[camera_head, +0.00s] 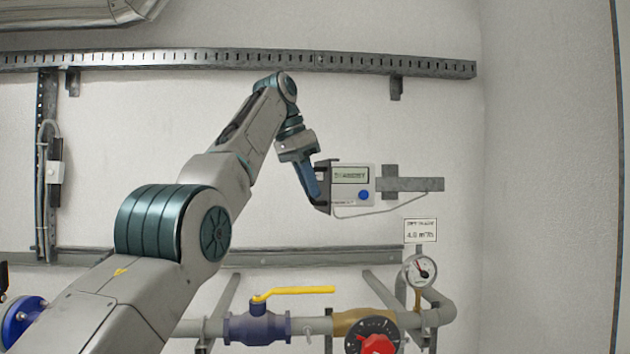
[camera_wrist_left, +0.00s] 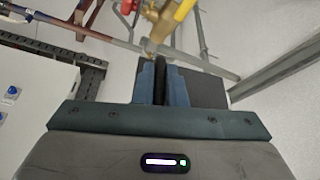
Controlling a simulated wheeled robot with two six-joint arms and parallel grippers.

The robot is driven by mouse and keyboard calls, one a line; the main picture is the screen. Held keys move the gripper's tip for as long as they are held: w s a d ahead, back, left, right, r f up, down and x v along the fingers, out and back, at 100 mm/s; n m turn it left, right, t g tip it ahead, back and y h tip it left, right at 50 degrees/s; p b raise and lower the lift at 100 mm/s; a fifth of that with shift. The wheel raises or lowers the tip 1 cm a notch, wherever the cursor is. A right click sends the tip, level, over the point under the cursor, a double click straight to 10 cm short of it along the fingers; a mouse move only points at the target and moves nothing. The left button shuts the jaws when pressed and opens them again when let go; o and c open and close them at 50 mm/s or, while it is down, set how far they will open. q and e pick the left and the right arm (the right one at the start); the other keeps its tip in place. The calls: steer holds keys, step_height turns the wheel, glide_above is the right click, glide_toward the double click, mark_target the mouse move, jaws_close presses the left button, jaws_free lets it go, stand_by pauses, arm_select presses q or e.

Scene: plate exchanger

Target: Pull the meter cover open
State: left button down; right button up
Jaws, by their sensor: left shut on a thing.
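The meter (camera_head: 366,173) is a light box on the back wall with a lit display and a blue button, both uncovered. A dark cover (camera_head: 322,208) stands out at its left side, swung away from the face and seen at a steep angle. My left gripper (camera_head: 316,196) is at this cover and hides part of it. In the left wrist view the blue fingers of my left gripper (camera_wrist_left: 161,85) are shut on a narrow black part, with a dark panel (camera_wrist_left: 208,91) beside them. My right gripper is in neither view.
Below are a pipe with a yellow-handled valve (camera_head: 292,293), a red-knobbed dial (camera_head: 376,343) and a round gauge (camera_head: 420,271). A metal bracket (camera_head: 412,185) is right of the meter. A perforated rail (camera_head: 250,62) runs above. The wall at right is bare.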

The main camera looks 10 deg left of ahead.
arm_select(q)
steer(key=shift+a+r+m, duration=0.1)
steer(key=shift+a+m, duration=0.2)
steer(key=shift+a, duration=0.05)
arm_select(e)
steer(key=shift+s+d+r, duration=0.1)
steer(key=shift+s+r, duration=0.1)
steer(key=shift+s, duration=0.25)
arm_select(q)
steer(key=c, duration=1.8)
jaws_free()
steer(key=shift+o, duration=0.2)
steer(key=shift+w, duration=0.2)
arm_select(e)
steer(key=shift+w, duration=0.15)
